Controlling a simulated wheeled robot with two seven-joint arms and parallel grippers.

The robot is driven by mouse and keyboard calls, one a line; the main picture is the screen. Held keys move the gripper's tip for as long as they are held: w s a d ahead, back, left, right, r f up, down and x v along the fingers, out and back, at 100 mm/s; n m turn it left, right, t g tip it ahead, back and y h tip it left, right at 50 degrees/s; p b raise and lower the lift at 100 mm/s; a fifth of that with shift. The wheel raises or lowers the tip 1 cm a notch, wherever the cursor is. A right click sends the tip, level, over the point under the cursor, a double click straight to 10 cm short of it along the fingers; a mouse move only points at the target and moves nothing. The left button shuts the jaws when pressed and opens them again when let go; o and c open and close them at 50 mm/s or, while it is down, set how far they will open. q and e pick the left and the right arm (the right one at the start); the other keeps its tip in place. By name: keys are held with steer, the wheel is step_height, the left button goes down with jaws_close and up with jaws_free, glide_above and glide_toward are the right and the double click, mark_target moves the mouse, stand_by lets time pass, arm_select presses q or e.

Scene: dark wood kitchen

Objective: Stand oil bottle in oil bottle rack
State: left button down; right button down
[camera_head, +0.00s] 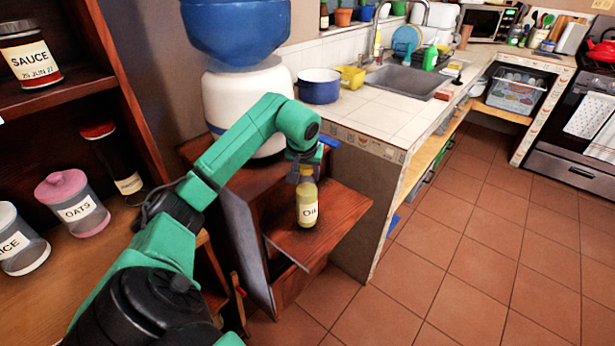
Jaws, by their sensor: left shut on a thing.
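The oil bottle (307,207) is pale yellow-green with a white "Oil" label and looks upright. My left gripper (305,168) points down and is shut on the bottle's neck from above. The bottle shows in front of a reddish wooden surface (343,205) on the low wooden stand below the water dispenser. I cannot tell whether its base touches that surface. I cannot tell for sure which part is the oil bottle rack. My right gripper is not in view.
A grey panel (244,246) stands left of the bottle. The tiled counter (375,115) with a blue pot (320,86) is at the right. Shelves with a sauce jar (30,58) and an oats jar (72,205) are at the left. The floor at right is clear.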

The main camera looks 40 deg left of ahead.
arm_select(q)
steer(key=shift+f, duration=0.9)
steer(key=shift+f, duration=0.15)
steer(key=shift+c, duration=2.1)
jaws_free()
